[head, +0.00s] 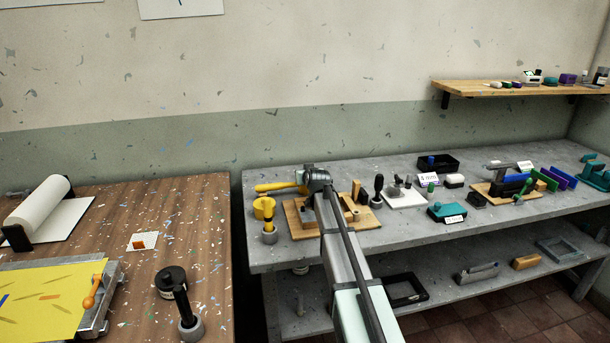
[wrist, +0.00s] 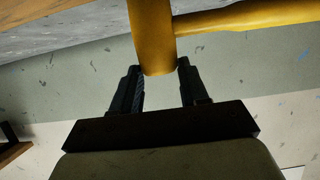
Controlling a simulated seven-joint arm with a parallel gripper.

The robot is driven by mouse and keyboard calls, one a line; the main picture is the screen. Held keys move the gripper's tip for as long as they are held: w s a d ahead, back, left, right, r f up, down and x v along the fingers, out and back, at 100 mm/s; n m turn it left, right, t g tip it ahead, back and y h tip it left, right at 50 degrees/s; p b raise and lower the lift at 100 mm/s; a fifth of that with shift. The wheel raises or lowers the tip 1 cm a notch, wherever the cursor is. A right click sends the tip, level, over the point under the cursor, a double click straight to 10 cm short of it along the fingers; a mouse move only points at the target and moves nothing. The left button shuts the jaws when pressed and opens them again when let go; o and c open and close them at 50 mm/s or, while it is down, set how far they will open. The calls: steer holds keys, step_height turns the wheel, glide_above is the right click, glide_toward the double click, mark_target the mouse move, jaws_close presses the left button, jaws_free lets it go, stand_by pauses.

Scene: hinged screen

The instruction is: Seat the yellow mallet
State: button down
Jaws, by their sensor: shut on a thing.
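The yellow mallet (head: 276,187) is held above the left end of the grey bench, its handle lying roughly level and pointing left. In the wrist view its thick head (wrist: 152,35) is between my two fingers, and the handle (wrist: 250,16) runs off to the right. My gripper (head: 305,181) is shut on the mallet's head; the fingers also show in the wrist view (wrist: 162,88). In the head view my gripper hides most of the head. A wooden board (head: 297,228) with upright blocks lies below, partly hidden by my arm.
A yellow cup-like piece (head: 264,207) and a grey round holder (head: 269,237) stand left of the board. A black-handled tool (head: 378,189), a white plate (head: 404,200) and a teal box (head: 447,212) stand to the right. A gap separates the bench from the wooden table (head: 215,230).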

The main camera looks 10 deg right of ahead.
steer(key=shift+c, duration=2.4)
jaws_free()
steer(key=shift+s, duration=0.15)
